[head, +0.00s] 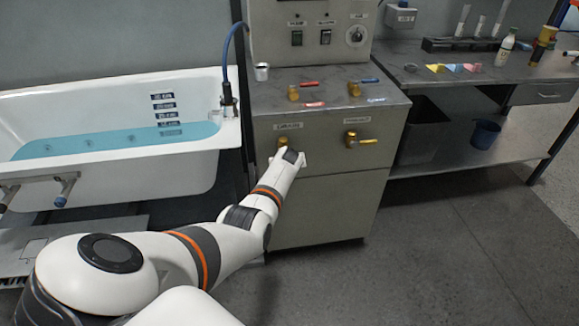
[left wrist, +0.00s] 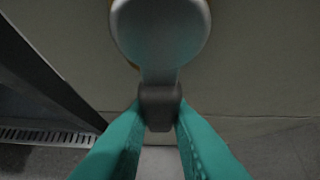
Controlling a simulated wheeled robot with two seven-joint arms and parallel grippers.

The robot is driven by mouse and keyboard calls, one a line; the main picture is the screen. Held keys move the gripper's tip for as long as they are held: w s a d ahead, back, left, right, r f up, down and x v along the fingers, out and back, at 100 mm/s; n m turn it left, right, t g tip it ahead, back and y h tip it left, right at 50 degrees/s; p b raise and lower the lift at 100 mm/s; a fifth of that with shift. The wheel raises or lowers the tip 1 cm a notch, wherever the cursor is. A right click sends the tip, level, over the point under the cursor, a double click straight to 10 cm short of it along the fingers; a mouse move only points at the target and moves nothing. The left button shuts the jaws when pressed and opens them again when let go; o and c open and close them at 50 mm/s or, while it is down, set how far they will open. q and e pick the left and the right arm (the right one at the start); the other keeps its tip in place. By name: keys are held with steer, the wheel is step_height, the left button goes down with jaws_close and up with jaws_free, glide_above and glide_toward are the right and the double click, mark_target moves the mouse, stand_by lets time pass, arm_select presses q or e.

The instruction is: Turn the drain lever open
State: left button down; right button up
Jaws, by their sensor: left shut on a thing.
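The lever held by my left gripper (head: 292,157) is on the left of the cabinet front, below a label too small to read surely. Its brass base (head: 282,141) shows just above my gripper; the rest is hidden there. In the left wrist view the lever has a round grey hub (left wrist: 160,32) and a stem running down to a dark grip (left wrist: 160,98). The teal fingers of my left gripper (left wrist: 160,112) are shut on that grip from both sides. A second brass lever (head: 362,140) on the right of the cabinet front points right. My right gripper is not in view.
A white bathtub (head: 110,160) with blue water stands left of the cabinet (head: 325,205). A blue hose (head: 228,60) hangs at the tub's right end. Small valves lie on the cabinet top. A metal bench (head: 450,75) is at right. The floor in front is clear.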

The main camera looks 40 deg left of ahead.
arm_select(q)
steer(key=shift+s+a+m+g+y+b, duration=0.2)
steer(key=shift+m+g+y+b, duration=0.1)
steer(key=shift+g+b, duration=0.1)
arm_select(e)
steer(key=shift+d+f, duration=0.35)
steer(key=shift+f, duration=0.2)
arm_select(q)
steer(key=c, duration=1.3)
jaws_free()
steer(key=shift+p+v, duration=2.2)
steer(key=shift+v, duration=3.8)
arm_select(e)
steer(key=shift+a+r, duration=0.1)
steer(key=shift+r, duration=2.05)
